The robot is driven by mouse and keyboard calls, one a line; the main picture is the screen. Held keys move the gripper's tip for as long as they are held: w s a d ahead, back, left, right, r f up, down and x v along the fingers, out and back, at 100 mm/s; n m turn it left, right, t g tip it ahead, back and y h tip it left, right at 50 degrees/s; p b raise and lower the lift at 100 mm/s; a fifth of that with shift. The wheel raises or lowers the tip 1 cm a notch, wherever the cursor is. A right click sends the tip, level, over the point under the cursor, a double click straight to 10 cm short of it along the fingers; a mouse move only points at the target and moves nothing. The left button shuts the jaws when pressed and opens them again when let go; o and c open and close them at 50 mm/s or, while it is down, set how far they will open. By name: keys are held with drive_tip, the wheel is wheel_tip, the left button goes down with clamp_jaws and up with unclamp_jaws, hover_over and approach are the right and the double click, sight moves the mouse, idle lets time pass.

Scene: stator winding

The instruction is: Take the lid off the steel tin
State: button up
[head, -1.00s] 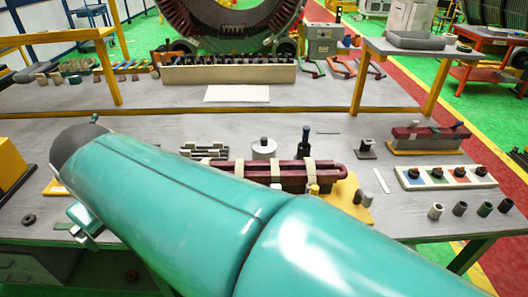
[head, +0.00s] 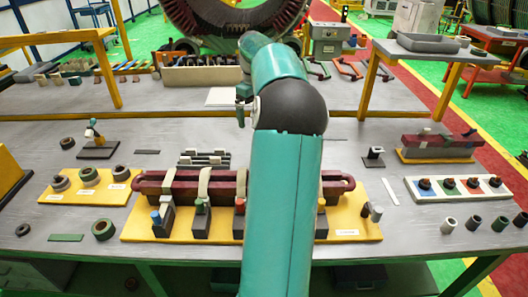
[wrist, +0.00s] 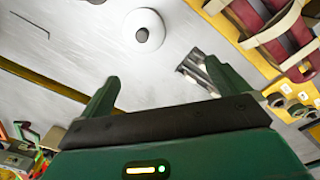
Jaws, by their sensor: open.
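The steel tin (wrist: 143,33) shows in the wrist view near the top, seen from above as a pale round lid with a dark knob (wrist: 142,35) in its middle. The lid is on, and it hides the tin's inside. My gripper (wrist: 160,76) is open, with its two green fingers apart and nothing between them. The tin lies beyond the fingertips, apart from them, and its knob is a little left of midway between them. In the head view the tin is hidden behind my arm.
A dark red coil (head: 165,187) with pale bands lies on a yellow board (head: 135,225). Dark slotted blocks (wrist: 195,72) are close to the right finger in the wrist view. A board with coloured squares (head: 413,187) is at the right. Bare grey bench surrounds the tin.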

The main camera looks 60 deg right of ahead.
drive_tip(key=s+d+f, duration=0.1)
drive_tip(key=f, duration=0.2)
drive_tip(key=s+d+f, duration=0.1)
drive_tip(key=f, duration=0.2)
drive_tip(key=s+d+f, duration=0.1)
drive_tip(key=f, duration=0.2)
drive_tip(key=shift+f, duration=0.2)
wheel_tip(320, 180, down, 6)
drive_tip(key=shift+r, duration=0.15)
drive_tip(key=shift+c, duration=0.2)
drive_tip(key=c, duration=0.8)
